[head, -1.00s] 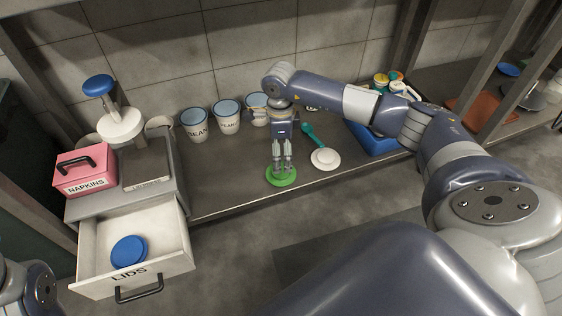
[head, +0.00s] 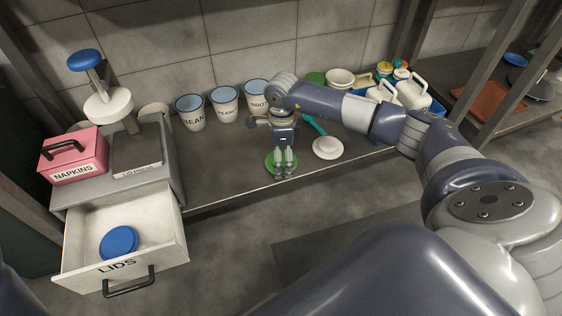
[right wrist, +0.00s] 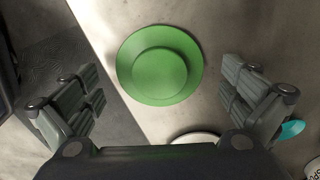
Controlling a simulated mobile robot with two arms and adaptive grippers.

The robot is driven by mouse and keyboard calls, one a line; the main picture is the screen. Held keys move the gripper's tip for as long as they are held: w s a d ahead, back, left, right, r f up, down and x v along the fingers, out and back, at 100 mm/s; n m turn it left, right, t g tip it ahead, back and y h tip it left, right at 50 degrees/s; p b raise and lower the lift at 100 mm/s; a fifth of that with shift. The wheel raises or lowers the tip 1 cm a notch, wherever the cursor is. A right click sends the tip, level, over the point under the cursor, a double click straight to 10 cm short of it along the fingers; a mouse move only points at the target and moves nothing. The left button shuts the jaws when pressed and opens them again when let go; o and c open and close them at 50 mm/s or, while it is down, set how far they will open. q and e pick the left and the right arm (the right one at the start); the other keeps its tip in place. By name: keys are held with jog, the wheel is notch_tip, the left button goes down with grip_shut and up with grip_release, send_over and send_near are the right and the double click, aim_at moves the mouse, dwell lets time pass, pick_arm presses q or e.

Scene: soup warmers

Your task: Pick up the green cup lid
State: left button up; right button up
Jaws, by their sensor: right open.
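The green cup lid (head: 269,163) lies flat on the counter near its front edge. In the right wrist view the lid (right wrist: 160,66) is a round green disc with a raised round middle, ahead of the fingers. My right gripper (head: 285,176) points down over the lid and covers part of it in the head view. In the right wrist view its fingers (right wrist: 165,98) are spread wide with nothing between them, and the lid looks apart from both. My left gripper is not in view.
Labelled cups (head: 225,105) stand behind. An open LIDS drawer (head: 160,240) holds a blue lid (head: 119,242). A blue tray (head: 434,108) holds white containers.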

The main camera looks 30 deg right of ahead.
jog(key=shift+c, duration=0.2)
jog(key=c, duration=1.1)
jog(key=shift+c, duration=1.1)
jog(key=shift+s, duration=0.1)
jog(key=shift+c, duration=0.6)
